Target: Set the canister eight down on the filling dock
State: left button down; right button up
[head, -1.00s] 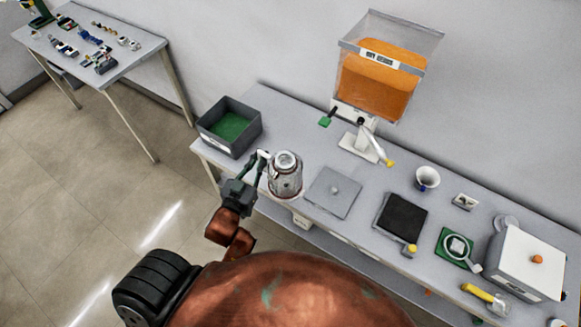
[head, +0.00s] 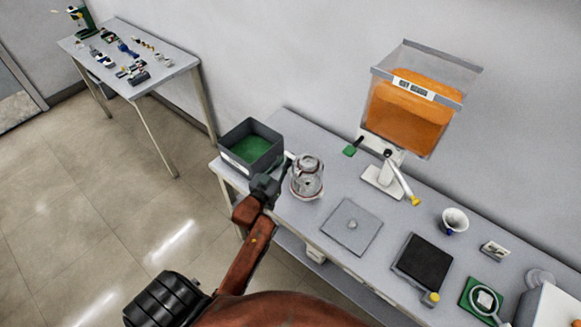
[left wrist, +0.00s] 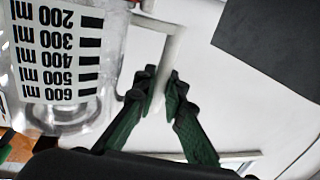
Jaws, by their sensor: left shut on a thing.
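A clear canister (head: 307,180) with a pale lid and a reddish band near its bottom is upright over the left part of the long bench. My left gripper (head: 285,172) is at its left side. In the left wrist view the canister (left wrist: 60,60) has upside-down black ml marks, and my left gripper (left wrist: 160,95) is shut on its pale upright handle. Whether its bottom touches the bench cannot be told. A flat grey square plate (head: 340,238) with a round knob, possibly the filling dock, lies bare to its lower right. My right gripper is out of view.
A dark bin (head: 240,170) with a green inside stands just left of the canister. An orange-filled hopper (head: 410,110) on a white stand (head: 383,181) is behind right. A black pad (head: 424,260) and white cup (head: 455,220) lie farther right.

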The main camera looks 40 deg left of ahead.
pick_arm(q)
notch_tip(320, 180, down, 6)
jog(key=w+b, duration=0.1)
jog(key=w, duration=0.1)
jog(key=shift+w+r, duration=0.2)
jog(key=shift+f, duration=0.1)
jog(key=c, duration=2)
grip_release()
jog(key=shift+f, duration=0.1)
jog(key=s, duration=0.4)
jog(key=s+d, duration=0.1)
jog(key=s, duration=0.7)
jog(key=shift+d+p, duration=0.2)
jog(key=shift+p, duration=0.15)
